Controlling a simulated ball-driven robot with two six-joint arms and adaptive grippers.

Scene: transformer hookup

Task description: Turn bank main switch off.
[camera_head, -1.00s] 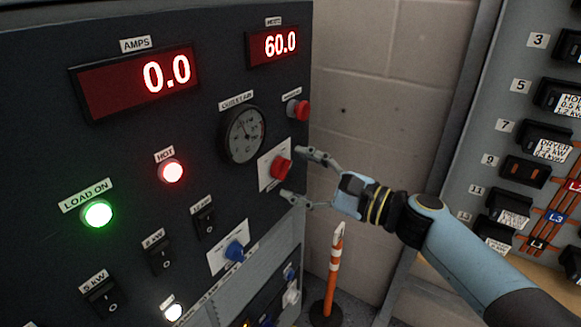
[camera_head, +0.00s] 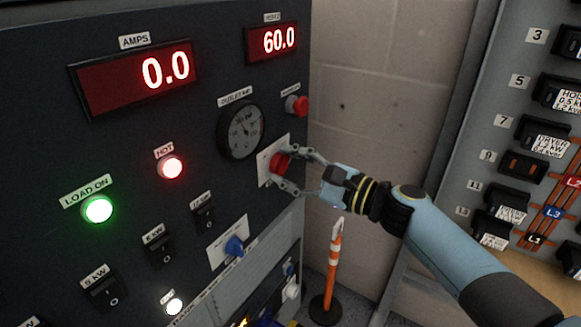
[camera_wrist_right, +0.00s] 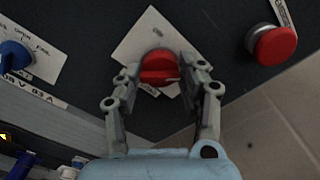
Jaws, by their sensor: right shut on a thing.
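The bank main switch is a red rotary knob (camera_head: 279,163) on a white plate (camera_head: 265,169) at the right side of the dark panel (camera_head: 120,165). In the right wrist view the red knob (camera_wrist_right: 159,67) sits between my fingers, on its tilted white plate (camera_wrist_right: 134,45). My right gripper (camera_head: 284,170) is shut on the knob, one finger above it and one below. The fingers also show in the right wrist view (camera_wrist_right: 160,84). The plate's lettering is too small to read. My left gripper is not in view.
A red push button (camera_head: 297,105) is just above the knob. A blue knob (camera_head: 234,246) is below left. The green LOAD ON lamp (camera_head: 97,209) and red HOT lamp (camera_head: 171,167) are lit. The amps display (camera_head: 135,78) reads 0.0. An orange-white post (camera_head: 333,270) stands below my right arm.

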